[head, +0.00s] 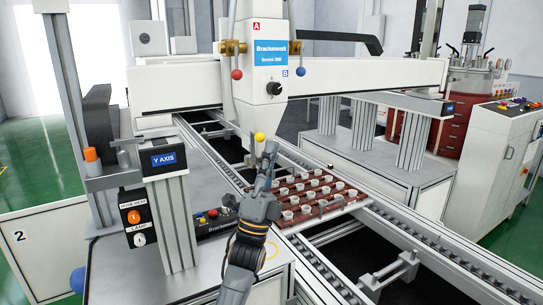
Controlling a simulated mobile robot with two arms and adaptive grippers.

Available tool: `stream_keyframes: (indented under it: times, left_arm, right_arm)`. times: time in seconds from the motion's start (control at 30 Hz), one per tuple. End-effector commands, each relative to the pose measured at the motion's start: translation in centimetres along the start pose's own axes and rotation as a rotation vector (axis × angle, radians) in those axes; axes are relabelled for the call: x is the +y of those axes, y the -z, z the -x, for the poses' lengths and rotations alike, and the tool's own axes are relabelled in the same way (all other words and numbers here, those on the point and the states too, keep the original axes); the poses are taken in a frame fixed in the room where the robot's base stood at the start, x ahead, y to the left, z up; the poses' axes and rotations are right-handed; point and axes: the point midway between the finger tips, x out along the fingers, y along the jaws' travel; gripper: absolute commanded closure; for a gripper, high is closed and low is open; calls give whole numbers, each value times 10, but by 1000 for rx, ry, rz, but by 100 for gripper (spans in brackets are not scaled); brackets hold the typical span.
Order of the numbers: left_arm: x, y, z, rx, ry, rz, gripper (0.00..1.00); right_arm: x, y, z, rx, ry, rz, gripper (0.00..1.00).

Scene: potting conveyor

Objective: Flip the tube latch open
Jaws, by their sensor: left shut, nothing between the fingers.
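The white dispensing head (262,88) marked "Brackemont" hangs over the conveyor and narrows to a nozzle. Brass fittings sit on both sides, with a red ball (236,74) at left and a blue ball (300,71) at right. A yellow ball (260,138) shows below the head, like a small lever knob; I cannot tell for sure whether it belongs to the tube latch, or whether that latch is open. My left gripper (269,152) is shut and empty, pointing up beside the yellow ball. I cannot tell whether they touch. My right gripper is out of view.
A brown tray (327,208) with several white cups sits on the conveyor behind my gripper. Conveyor rails (420,240) run to the lower right. A "Y AXIS" post (170,200) and a small control box (212,222) stand at left.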

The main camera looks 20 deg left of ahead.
Motion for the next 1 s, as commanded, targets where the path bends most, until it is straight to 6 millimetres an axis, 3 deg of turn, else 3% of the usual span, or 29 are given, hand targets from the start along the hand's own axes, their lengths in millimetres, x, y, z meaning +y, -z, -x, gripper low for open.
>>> stream_keyframes:
  times: [0.47, 0.57, 1.0]
  left_arm:
    - [0, 0, 4, 0, -2, 1, 100]
    - [1, 0, 15, 0, -4, 1, 100]
    - [1, 0, 102, -1, -4, 1, 100]
  right_arm:
    - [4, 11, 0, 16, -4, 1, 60]
    - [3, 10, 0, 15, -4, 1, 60]
    - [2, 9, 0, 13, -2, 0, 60]
